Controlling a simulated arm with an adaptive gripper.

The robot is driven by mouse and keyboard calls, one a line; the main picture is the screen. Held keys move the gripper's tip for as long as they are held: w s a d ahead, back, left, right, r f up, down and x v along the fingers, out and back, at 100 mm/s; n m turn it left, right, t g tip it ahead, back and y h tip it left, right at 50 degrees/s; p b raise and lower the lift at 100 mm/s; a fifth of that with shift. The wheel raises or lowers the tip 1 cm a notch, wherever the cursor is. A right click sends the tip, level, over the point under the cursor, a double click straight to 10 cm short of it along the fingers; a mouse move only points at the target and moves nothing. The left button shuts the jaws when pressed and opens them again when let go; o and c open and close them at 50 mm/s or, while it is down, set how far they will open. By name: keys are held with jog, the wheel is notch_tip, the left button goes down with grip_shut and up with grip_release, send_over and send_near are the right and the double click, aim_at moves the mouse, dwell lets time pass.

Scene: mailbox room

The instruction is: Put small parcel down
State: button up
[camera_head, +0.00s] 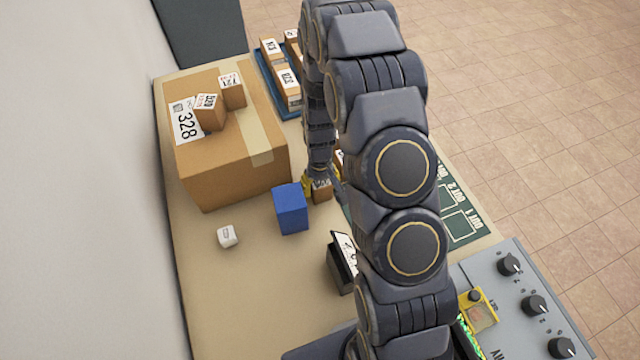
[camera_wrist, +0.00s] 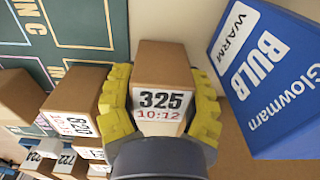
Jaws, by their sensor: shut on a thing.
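A small brown parcel with a white label reading 325 and 10:12 (camera_wrist: 161,65) is between the yellow fingers of my gripper (camera_wrist: 161,90) in the wrist view. The fingers press on its two sides. In the head view the parcel (camera_head: 322,193) shows beside the blue box, with my gripper (camera_head: 314,185) at it, partly hidden by my arm. I cannot tell whether its underside touches the table.
A blue bulb box (camera_head: 291,209) stands close by. A big carton (camera_head: 230,165) carries small parcels. A blue tray (camera_head: 262,70) with parcels is behind. A white cube (camera_head: 227,236) lies on the table (camera_head: 235,300). Other parcels (camera_wrist: 75,100) and a green mat (camera_wrist: 60,35) are near.

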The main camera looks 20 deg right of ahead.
jog(key=o, duration=1.1)
jog(key=shift+f, duration=0.1)
notch_tip(320, 180, up, 12)
jog(key=shift+f, duration=0.1)
jog(key=shift+g, duration=0.9)
jog(key=s+a+r, duration=0.1)
jog(key=s+r, duration=0.4)
jog(key=s, duration=0.3)
jog(key=s+a+r, duration=0.2)
jog(key=s+r, duration=0.4)
jog(key=s, duration=0.1)
jog(key=s+a+r, duration=0.2)
jog(key=s+r, duration=0.3)
jog(key=s, duration=0.3)
jog(key=shift+s+a+r, duration=0.2)
jog(key=shift+s+r, duration=0.1)
jog(key=shift+r, duration=0.05)
jog(key=shift+o, duration=0.4)
jog(key=shift+s+r, duration=0.1)
jog(key=shift+s, duration=0.35)
